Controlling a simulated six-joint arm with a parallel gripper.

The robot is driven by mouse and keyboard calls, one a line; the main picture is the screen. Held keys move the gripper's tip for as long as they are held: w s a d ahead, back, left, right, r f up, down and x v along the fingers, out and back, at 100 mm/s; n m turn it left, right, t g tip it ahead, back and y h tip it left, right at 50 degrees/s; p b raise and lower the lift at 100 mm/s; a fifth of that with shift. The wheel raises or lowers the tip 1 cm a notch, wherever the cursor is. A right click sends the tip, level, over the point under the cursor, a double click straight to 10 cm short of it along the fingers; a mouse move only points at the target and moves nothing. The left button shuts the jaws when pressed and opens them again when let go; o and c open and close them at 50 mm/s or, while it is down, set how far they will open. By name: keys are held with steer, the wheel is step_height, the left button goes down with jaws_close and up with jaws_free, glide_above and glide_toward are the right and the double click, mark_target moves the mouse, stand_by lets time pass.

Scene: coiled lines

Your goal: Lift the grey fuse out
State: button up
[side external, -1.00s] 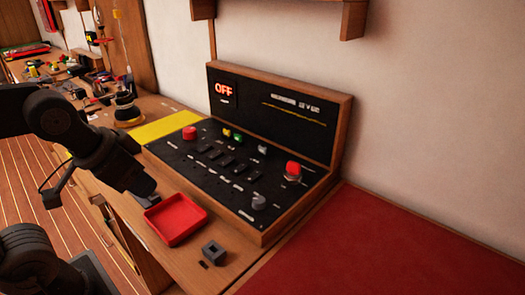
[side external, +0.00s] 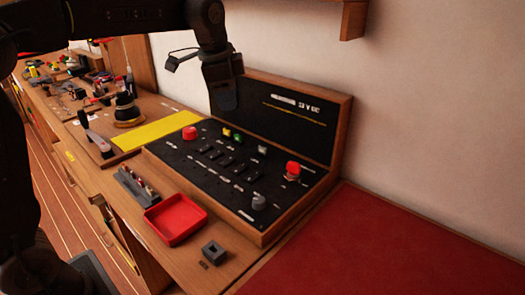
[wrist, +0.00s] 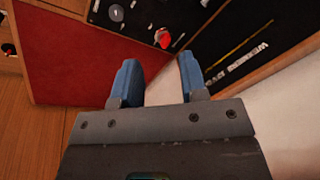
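A small grey piece (side external: 263,150), which looks like the grey fuse, stands on the black control panel (side external: 185,165), right of a yellow piece (side external: 227,132) and a green piece (side external: 237,138). It is too small to see how it is seated. My gripper (side external: 226,105) is raised above the back left of the panel and hides the OFF display. In the wrist view its two blue fingers (wrist: 158,80) are apart with nothing between them. The grey piece cannot be made out in the wrist view.
A red button (side external: 293,168) and grey knob (side external: 259,202) stand on the panel's right; another red button (side external: 190,132) is at its left. A red tray (side external: 192,232), a grey block with a square hole (side external: 214,253) and a small rack (side external: 138,187) sit in front. A red mat (side external: 390,250) lies right.

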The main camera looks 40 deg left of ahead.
steer(key=w+a+f+m+g, duration=0.15)
steer(key=w+f+m, duration=0.3)
steer(key=w, duration=0.55)
steer(key=m+g, duration=0.1)
steer(key=m, duration=0.4)
glide_above(263, 147)
steer(key=shift+n, duration=0.25)
step_height(263, 147, down, 10)
steer(key=shift+f, duration=3.95)
steer(key=shift+c, duration=0.2)
jaws_close()
